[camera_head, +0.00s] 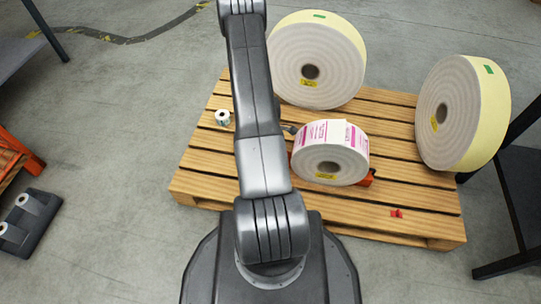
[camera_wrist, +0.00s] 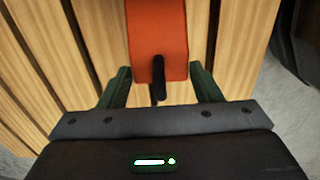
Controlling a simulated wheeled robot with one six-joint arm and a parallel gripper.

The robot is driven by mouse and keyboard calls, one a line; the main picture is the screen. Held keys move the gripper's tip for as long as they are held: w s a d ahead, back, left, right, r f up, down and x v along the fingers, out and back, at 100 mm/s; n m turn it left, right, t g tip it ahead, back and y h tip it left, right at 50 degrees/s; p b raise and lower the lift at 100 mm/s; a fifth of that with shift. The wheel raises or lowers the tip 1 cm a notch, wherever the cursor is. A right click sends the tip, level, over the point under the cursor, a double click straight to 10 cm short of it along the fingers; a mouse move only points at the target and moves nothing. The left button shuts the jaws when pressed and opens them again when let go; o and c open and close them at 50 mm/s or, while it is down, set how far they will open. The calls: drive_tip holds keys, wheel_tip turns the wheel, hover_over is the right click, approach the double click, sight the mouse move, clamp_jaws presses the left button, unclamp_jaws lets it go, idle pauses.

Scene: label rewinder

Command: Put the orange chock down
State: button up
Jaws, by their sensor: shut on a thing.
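The orange chock (camera_wrist: 158,30) is in the wrist view, with a dark peg-like part (camera_wrist: 157,85) at its near end. My gripper (camera_wrist: 160,72) is shut on the chock, with a dark green finger on each side. The pallet's boards (camera_wrist: 100,35) lie beneath it; I cannot tell whether the chock touches them. In the head view my arm covers most of the gripper. Orange parts (camera_head: 369,177) show low beside the printed label roll (camera_head: 347,160); I cannot tell whether one is the held chock.
The wooden pallet (camera_head: 215,165) carries two large cream rolls (camera_head: 312,70) (camera_head: 465,112), a small white roll (camera_head: 222,117) and a small red piece (camera_head: 397,213). A dark stand (camera_head: 515,190) is at the right. The pallet's front right boards are mostly clear.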

drive_tip(key=shift+d+f+b, duration=0.2)
drive_tip(key=shift+f+b, duration=0.8)
drive_tip(key=shift+f, duration=1.35)
drive_tip(key=shift+f, duration=0.2)
drive_tip(key=o, duration=1)
drive_tip(key=shift+r, duration=0.1)
wheel_tip(320, 180, up, 12)
drive_tip(key=p, duration=0.4)
drive_tip(key=shift+r, duration=0.15)
